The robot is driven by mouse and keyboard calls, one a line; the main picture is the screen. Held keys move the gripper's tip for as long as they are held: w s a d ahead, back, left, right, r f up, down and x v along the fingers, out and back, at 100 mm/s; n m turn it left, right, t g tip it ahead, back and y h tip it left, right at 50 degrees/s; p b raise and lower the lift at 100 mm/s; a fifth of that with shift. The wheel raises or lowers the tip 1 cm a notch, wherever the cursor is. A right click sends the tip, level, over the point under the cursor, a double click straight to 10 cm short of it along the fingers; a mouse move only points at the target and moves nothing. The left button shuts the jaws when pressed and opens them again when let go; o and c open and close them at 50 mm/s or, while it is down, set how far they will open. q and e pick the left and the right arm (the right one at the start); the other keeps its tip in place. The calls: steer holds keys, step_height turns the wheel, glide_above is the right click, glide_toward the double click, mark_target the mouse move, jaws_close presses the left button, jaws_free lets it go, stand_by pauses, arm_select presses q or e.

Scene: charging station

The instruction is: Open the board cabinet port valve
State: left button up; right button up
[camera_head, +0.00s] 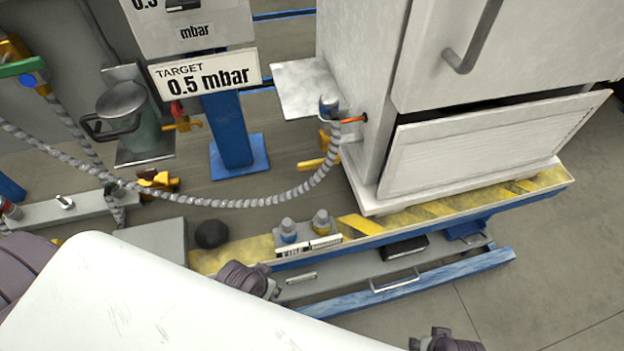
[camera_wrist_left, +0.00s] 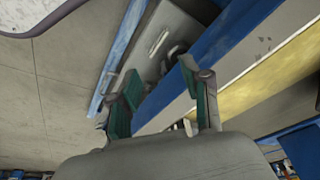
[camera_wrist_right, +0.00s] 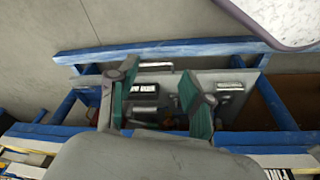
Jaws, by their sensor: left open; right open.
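The white board cabinet (camera_head: 375,90) stands at the upper right in the head view, its lower front panel tilted out. On its left side is a port with a small orange valve handle (camera_head: 353,119). A ribbed grey hose (camera_head: 250,202) runs to a fitting (camera_head: 328,106) beside that port. My left gripper (camera_wrist_left: 160,74) is open and empty, facing the blue frame in the left wrist view. My right gripper (camera_wrist_right: 158,75) is open and empty, facing the frame and grey drawers in the right wrist view. Neither gripper's fingers show clearly in the head view.
A target sign (camera_head: 205,75) reads 0.5 mbar, above a blue post (camera_head: 233,130). A metal canister (camera_head: 125,105) stands at the left. Bare floor (camera_head: 540,265) is at the right.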

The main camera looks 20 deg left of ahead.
arm_select(q)
step_height(320, 180, up, 4)
steer(key=w+n+t+b, duration=0.2)
steer(key=b, duration=0.1)
steer(key=n+t+h+b, duration=0.3)
steer(key=n+t, duration=0.9)
steer(key=n, duration=0.3)
glide_toward(309, 167)
steer(key=w, duration=0.3)
steer(key=w+d, duration=0.1)
steer(key=w, duration=0.5)
steer(key=shift+w+d+f, duration=0.3)
steer(key=shift+w+d, duration=0.2)
steer(key=shift+w, duration=0.3)
arm_select(e)
step_height(309, 167, down, 16)
steer(key=s, duration=0.2)
steer(key=shift+r, duration=0.2)
steer(key=shift+d, duration=0.1)
